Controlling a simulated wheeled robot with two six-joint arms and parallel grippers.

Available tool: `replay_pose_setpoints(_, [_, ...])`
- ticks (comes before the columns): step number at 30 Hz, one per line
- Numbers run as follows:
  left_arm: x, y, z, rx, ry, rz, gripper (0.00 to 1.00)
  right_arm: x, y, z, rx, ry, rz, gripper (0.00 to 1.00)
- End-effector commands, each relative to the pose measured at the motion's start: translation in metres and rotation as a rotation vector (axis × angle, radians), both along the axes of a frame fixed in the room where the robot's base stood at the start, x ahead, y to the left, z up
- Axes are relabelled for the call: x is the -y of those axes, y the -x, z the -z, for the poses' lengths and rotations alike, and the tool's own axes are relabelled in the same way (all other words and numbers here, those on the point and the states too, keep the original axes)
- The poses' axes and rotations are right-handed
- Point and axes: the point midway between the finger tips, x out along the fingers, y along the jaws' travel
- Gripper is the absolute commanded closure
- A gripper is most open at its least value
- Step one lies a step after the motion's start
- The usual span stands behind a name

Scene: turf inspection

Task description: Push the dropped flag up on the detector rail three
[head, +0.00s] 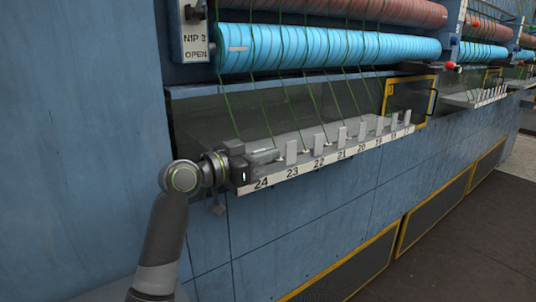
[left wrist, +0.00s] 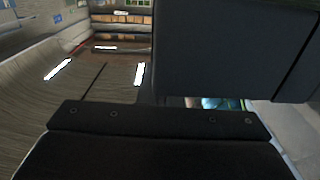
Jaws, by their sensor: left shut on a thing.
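The detector rail (head: 330,165) is a pale ledge with a numbered front face, running from 24 at the near left to lower numbers at the far right. Several white flags stand upright along it, such as the one above 23 (head: 291,152) and the one above 22 (head: 319,142). No upright flag shows above 24, where my left gripper (head: 268,155) lies low over the rail, pointing right along it. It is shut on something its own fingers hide. In the left wrist view, dark gripper parts (left wrist: 160,120) block most of the picture. My right gripper is not in view.
Green yarns (head: 263,95) slant down from the blue roller (head: 330,48) to the rail. A sign reading "N1P 3 OPEN" (head: 195,40) hangs at upper left. Dark floor (head: 460,250) is open at right.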

Motion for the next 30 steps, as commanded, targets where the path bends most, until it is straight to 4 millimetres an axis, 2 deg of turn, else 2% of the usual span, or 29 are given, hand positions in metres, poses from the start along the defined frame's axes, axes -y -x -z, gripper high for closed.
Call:
replay_pose_setpoints(19, [-0.0014, -0.0019, 0.0022, -0.043, 0.028, 0.000, 1.00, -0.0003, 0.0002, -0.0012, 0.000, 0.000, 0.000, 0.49])
replay_pose_setpoints(20, [-0.0014, -0.0019, 0.0022, -0.043, 0.028, 0.000, 0.91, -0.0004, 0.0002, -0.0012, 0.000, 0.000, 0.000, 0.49])
replay_pose_setpoints(24, [-0.0013, -0.0018, 0.0017, -0.041, 0.027, 0.000, 0.73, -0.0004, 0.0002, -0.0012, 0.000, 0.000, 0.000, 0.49])
replay_pose_setpoints(30, [-0.0012, -0.0016, 0.0009, -0.039, 0.027, 0.000, 0.73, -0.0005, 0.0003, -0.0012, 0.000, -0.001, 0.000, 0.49])
